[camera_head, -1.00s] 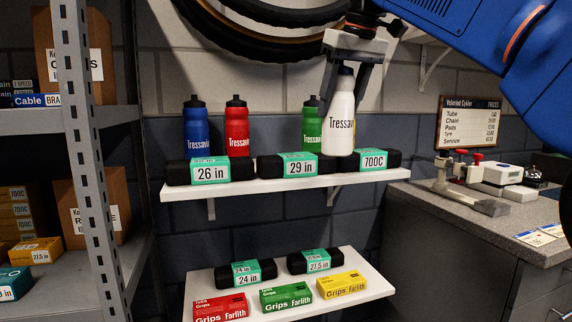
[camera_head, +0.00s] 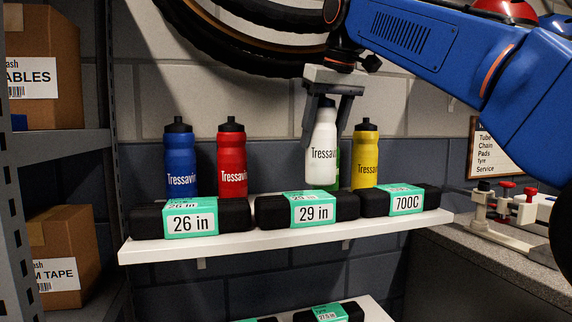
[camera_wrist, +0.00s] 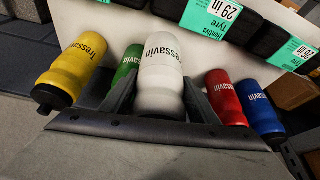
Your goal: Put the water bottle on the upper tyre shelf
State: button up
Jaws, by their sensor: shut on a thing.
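My gripper (camera_head: 334,100) is shut on a white water bottle (camera_head: 321,150) marked Tressavin and holds it upright. The white bottle also shows between the fingers in the wrist view (camera_wrist: 161,75). A green bottle (camera_head: 338,170) is mostly hidden behind it. A yellow bottle (camera_head: 365,160) stands to its right; a red bottle (camera_head: 231,160) and a blue bottle (camera_head: 180,162) stand to its left.
The 26 in box (camera_head: 233,215) and the 700C box (camera_head: 375,203) line the shelf front. A bike tyre (camera_head: 250,48) hangs above. A metal rack (camera_head: 80,147) with cartons is at left, a workbench (camera_head: 500,260) at right. A lower shelf (camera_head: 375,312) is below.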

jog(key=w+a+f, duration=0.2)
jog(key=a+f, duration=0.3)
jog(key=a, duration=0.3)
jog(key=shift+w+a+f, duration=0.15)
jog(key=shift+a+f, duration=0.05)
jog(key=shift+a, duration=0.05)
jog(key=o, duration=1.1)
jog(key=shift+f, duration=0.1)
jog(key=shift+c, duration=0.2)
